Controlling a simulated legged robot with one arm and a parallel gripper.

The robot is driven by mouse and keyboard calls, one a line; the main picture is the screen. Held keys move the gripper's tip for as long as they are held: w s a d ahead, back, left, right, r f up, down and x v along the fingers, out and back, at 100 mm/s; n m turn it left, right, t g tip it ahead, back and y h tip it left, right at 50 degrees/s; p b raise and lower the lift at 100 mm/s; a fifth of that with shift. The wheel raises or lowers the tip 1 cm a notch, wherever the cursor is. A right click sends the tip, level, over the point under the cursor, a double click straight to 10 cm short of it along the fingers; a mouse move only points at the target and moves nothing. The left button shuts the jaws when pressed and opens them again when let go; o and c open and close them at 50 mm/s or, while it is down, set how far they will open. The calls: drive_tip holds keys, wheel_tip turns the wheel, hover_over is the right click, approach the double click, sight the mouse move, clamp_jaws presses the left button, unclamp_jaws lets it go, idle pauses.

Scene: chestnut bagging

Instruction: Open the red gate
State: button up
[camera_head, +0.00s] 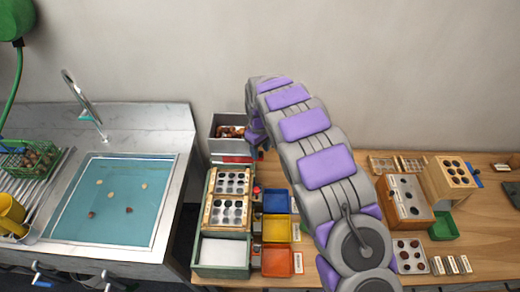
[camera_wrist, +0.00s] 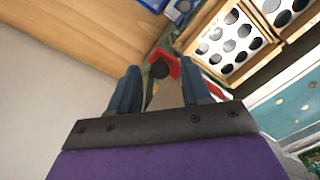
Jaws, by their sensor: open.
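The red gate (camera_head: 236,159) is a red strip under the front of a grey bin holding brown chestnuts (camera_head: 230,131), at the back of the bench in the head view. In the wrist view the red gate (camera_wrist: 174,66) shows just beyond my fingertips, with a dark round knob (camera_wrist: 159,70) at it. My gripper (camera_wrist: 158,82) is open, one blue finger on either side of the knob in the picture. I cannot tell whether the fingers touch it. In the head view my gripper (camera_head: 258,142) is beside the bin, partly hidden by my arm.
A wooden sorting frame with holed plates (camera_head: 212,225) stands in front of the bin. Blue (camera_head: 277,202), yellow (camera_head: 276,229) and red-orange (camera_head: 276,262) trays lie to its right. A water-filled sink (camera_head: 112,205) is at left. The wall is close behind.

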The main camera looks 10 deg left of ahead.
clamp_jaws()
idle(0.5)
